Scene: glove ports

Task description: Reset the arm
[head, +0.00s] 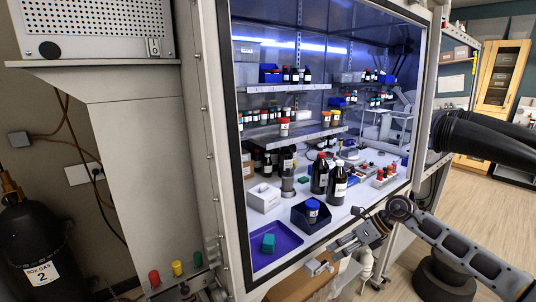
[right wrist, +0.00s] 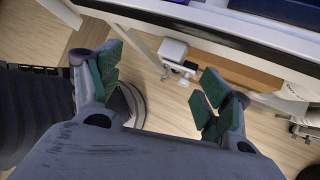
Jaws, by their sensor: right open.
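My right arm (head: 455,243) comes in from the lower right and bends at a joint in front of the glove box. My right gripper (head: 320,267) is outside the box, just in front of the lower edge of its window. In the right wrist view the gripper (right wrist: 160,88) has its two green-padded fingers wide apart, with nothing held between them. The glove box frame (right wrist: 215,30) crosses the top of that view. My left gripper is not in view.
A black glove sleeve (head: 485,138) sticks out at the right. Behind the window are dark bottles (head: 338,185), a blue bin (head: 311,224) and a purple tray (head: 285,240) with a green block. A gas cylinder (head: 35,250) stands at the left. Wooden floor (head: 480,208) is open at the right.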

